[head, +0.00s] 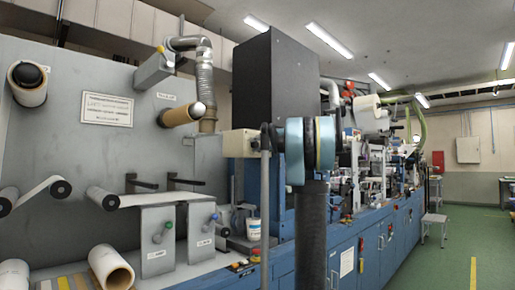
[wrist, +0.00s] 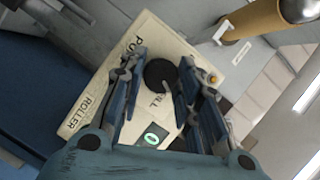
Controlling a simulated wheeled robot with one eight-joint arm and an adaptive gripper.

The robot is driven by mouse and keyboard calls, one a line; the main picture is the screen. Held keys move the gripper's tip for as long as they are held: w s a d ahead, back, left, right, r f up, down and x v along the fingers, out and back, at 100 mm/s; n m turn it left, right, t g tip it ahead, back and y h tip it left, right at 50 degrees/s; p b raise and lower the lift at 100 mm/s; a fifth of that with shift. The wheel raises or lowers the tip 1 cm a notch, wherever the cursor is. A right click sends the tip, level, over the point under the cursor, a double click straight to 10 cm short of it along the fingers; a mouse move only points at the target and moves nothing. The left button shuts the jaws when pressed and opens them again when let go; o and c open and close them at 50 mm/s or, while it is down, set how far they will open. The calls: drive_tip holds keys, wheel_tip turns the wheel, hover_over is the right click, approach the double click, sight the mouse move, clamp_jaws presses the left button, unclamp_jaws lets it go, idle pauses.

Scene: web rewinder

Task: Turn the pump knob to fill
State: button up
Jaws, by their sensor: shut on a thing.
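The pump knob (wrist: 159,74) is a round black dial on the face of a cream control box (wrist: 110,92) in the wrist view. The panel carries the printed words PUMP, FILL and ROLLER, partly covered by my fingers. My gripper (wrist: 162,63) has one finger on each side of the knob and is shut on it. I cannot make out the knob's pointer clearly.
A grey machine panel (head: 60,120) with rolls and brackets fills the left of the head view. A tall black cabinet (head: 270,85) rises behind the box. Blue machine cabinets (head: 375,245) run off to the right. Green floor (head: 490,250) is clear at far right.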

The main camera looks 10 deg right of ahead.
drive_tip(key=shift+d+f+m+t+y, duration=0.15)
drive_tip(key=shift+m+y, duration=0.2)
drive_tip(key=shift+m, duration=0.45)
drive_tip(key=shift+a+f+m+t+y, duration=0.15)
drive_tip(key=shift+m+y, duration=0.2)
drive_tip(key=shift+m, duration=0.45)
drive_tip(key=shift+d, duration=0.1)
drive_tip(key=o, duration=1.1)
drive_tip(key=shift+w, duration=0.15)
drive_tip(key=shift+c, duration=0.2)
drive_tip(key=shift+r, duration=0.1)
drive_tip(key=v, duration=1.2)
